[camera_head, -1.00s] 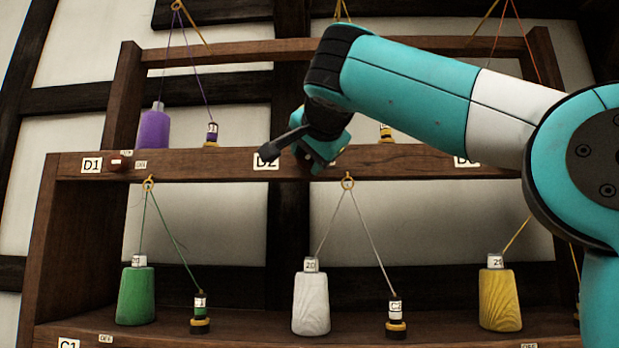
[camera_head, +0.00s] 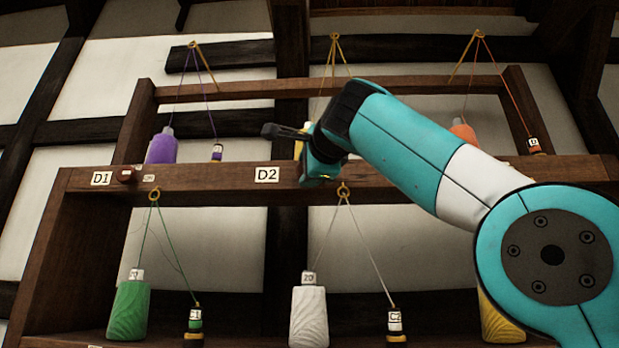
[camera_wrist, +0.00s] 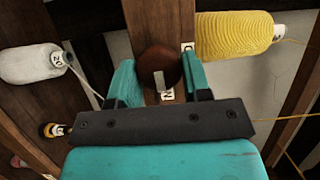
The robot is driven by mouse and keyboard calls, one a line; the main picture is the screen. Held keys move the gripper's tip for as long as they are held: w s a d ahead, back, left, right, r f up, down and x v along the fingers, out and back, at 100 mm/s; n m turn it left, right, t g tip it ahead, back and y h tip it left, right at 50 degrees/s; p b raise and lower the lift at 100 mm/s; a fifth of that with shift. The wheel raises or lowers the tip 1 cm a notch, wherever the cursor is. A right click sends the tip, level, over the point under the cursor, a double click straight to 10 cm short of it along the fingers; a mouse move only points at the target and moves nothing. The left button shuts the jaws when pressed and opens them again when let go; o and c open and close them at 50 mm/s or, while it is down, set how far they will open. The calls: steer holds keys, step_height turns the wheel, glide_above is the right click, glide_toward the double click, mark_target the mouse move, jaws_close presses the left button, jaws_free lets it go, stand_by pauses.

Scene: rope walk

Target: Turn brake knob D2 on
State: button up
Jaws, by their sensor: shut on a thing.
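Brake knob D2 (camera_wrist: 152,66) is a round brown knob with a white pointer mark, on the wooden rail. In the wrist view the mark points down toward a small white label (camera_wrist: 167,95), whose text is not clearly readable. My gripper (camera_wrist: 160,80) has a teal finger on either side of the knob and is shut on it. In the head view my gripper (camera_head: 318,176) is at the rail just right of the D2 label (camera_head: 266,175), and hides the knob. A second small label (camera_wrist: 187,47) sits beside the knob, partly hidden.
Knob D1 (camera_head: 127,175) is farther left on the rail (camera_head: 220,180). A purple bobbin (camera_head: 161,147) and an orange one (camera_head: 464,133) stand above. A yellow bobbin (camera_wrist: 235,36) is close to my gripper.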

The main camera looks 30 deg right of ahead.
steer(key=shift+m, duration=0.3)
steer(key=o, duration=0.9)
steer(key=shift+s, duration=0.15)
